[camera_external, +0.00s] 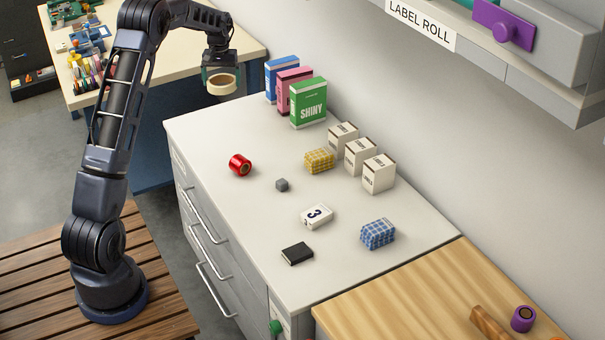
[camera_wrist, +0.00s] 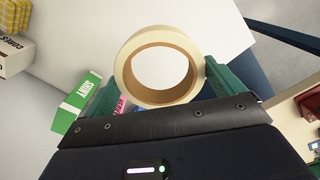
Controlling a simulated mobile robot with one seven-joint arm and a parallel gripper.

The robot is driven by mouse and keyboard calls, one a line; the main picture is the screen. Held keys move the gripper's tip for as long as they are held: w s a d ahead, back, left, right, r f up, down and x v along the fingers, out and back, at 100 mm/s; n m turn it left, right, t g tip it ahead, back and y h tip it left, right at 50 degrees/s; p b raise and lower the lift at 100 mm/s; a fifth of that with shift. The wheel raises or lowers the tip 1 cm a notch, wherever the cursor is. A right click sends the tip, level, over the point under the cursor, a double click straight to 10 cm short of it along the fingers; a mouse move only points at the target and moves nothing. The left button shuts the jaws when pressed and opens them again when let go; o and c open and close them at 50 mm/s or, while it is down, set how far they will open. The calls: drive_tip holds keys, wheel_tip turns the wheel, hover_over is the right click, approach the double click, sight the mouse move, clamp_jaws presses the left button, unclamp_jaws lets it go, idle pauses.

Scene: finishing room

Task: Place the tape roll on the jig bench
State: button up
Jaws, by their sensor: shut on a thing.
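A cream tape roll (camera_external: 222,91) with a brown core is held by my gripper (camera_external: 219,73), over the far end of the grey-topped drawer bench (camera_external: 215,125). In the wrist view the tape roll (camera_wrist: 133,88) sits between the two green fingers, which press on its outer sides; its hole faces the camera. It is in the air, touching no surface that I can see. A cream-topped bench (camera_external: 135,75) with tools and small parts stands beyond, at the back left. No label shows which bench is the jig bench.
The green SHINY box (camera_external: 308,103) is right of my gripper. A wooden worktop (camera_external: 400,310) is at front right.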

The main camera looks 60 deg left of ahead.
drive_tip(key=w+d+m, duration=0.1)
drive_tip(key=w+d, duration=0.7)
drive_tip(key=d, duration=0.3)
drive_tip(key=w+d+m, duration=0.2)
drive_tip(key=w+d, duration=0.6)
drive_tip(key=d, duration=0.3)
drive_tip(key=w+d+m, duration=0.1)
drive_tip(key=w+d, duration=0.3)
drive_tip(key=d, duration=0.8)
drive_tip(key=w+d+m, duration=0.1)
drive_tip(key=w+d, duration=0.2)
drive_tip(key=d, duration=0.8)
drive_tip(key=m, duration=0.6)
hover_over(423, 304)
wheel_tip(423, 304, down, 20)
drive_tip(key=shift+d+r, duration=0.1)
drive_tip(key=shift+r, duration=0.05)
